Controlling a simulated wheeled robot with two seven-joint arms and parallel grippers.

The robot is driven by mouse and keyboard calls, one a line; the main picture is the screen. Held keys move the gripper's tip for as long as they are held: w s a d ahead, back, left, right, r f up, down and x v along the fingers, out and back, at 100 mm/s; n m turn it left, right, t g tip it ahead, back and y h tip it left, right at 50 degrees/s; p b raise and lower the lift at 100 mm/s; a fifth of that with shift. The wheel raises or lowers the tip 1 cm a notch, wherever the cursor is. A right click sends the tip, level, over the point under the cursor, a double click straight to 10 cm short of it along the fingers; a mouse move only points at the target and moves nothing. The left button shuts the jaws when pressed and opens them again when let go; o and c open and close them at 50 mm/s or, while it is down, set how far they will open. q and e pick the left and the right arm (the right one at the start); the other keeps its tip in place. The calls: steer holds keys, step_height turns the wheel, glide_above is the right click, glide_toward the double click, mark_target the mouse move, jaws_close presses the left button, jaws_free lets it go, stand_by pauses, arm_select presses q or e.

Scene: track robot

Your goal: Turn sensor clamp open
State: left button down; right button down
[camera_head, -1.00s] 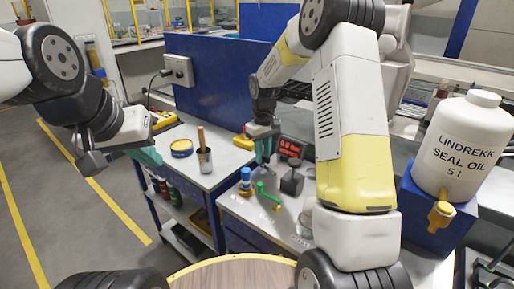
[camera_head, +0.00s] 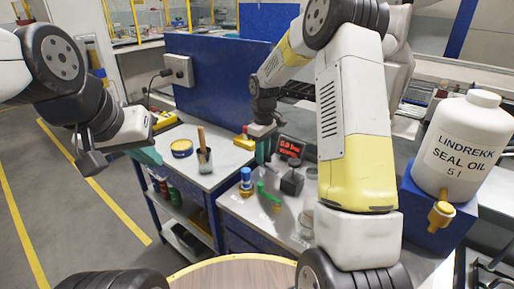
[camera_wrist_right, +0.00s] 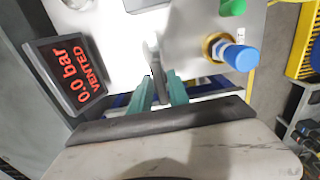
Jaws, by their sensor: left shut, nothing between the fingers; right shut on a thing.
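My right gripper (camera_wrist_right: 160,88) is shut on a thin grey lever (camera_wrist_right: 153,58), seen edge-on between its teal fingertips in the right wrist view. The lever is likely the sensor clamp's handle, but the rest of the clamp cannot be made out. In the head view my right gripper (camera_head: 263,152) is at the bench's far edge, left of the display. The display (camera_wrist_right: 70,75) reads "0.0 bar VENTED" in red.
A blue-capped fitting (camera_wrist_right: 238,56) and a green part (camera_wrist_right: 231,6) stand near the right gripper. A dark grey block (camera_head: 292,181) is on the bench. A white seal oil bottle (camera_head: 464,145) is at right. A side table holds a brush pot (camera_head: 205,160) and yellow tin (camera_head: 181,148).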

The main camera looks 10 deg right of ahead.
steer(key=c, duration=1.2)
jaws_free()
steer(key=shift+c, duration=0.2)
steer(key=shift+r, duration=0.15)
step_height(320, 180, up, 8)
steer(key=shift+f, duration=0.25)
steer(key=shift+r, duration=0.1)
